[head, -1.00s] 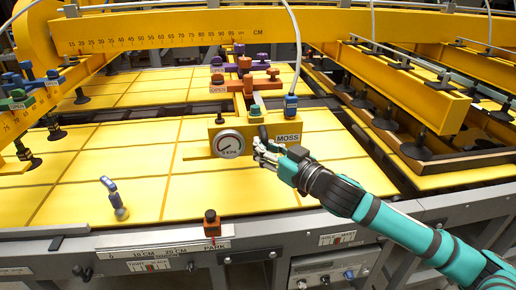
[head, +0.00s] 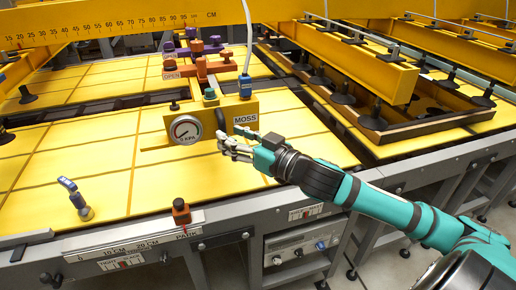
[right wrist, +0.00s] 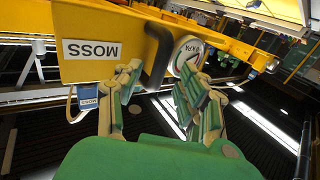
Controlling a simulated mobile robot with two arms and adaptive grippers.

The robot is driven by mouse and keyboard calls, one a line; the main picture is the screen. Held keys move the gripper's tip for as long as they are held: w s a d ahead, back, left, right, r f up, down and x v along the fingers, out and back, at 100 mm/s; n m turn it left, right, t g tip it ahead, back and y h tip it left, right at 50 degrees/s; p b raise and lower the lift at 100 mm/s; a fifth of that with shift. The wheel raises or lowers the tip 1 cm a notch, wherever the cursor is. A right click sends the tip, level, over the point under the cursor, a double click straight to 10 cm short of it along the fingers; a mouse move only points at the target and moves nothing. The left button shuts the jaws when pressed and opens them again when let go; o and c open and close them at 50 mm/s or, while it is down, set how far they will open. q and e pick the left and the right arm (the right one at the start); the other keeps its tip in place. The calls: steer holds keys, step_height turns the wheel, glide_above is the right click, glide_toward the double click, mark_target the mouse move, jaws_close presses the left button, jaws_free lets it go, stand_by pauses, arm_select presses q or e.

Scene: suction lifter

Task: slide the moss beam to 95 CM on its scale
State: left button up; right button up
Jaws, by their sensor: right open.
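The moss beam's yellow end block (head: 210,118) carries a white MOSS label, a round kPa gauge (head: 186,130) and a black handle (head: 220,120). The yellow scale bar (head: 105,28) with CM numbers crosses the upper left; its high numbers, near 95, are above the beam, but the exact reading cannot be told. My right gripper (head: 236,148) is open just in front of the block, below the label. In the right wrist view the handle (right wrist: 157,55) shows just beyond and between the spread fingers (right wrist: 160,92), not gripped. My left gripper is out of view.
An orange knob (head: 181,211) marked PARK sits on the front rail, with a blue-handled lever (head: 75,198) left of it. Orange and purple levers (head: 200,62) stand behind the block. Yellow beams with black suction cups (head: 372,118) fill the right.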

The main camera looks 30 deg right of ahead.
steer(key=v, duration=0.8)
stand_by(0.5)
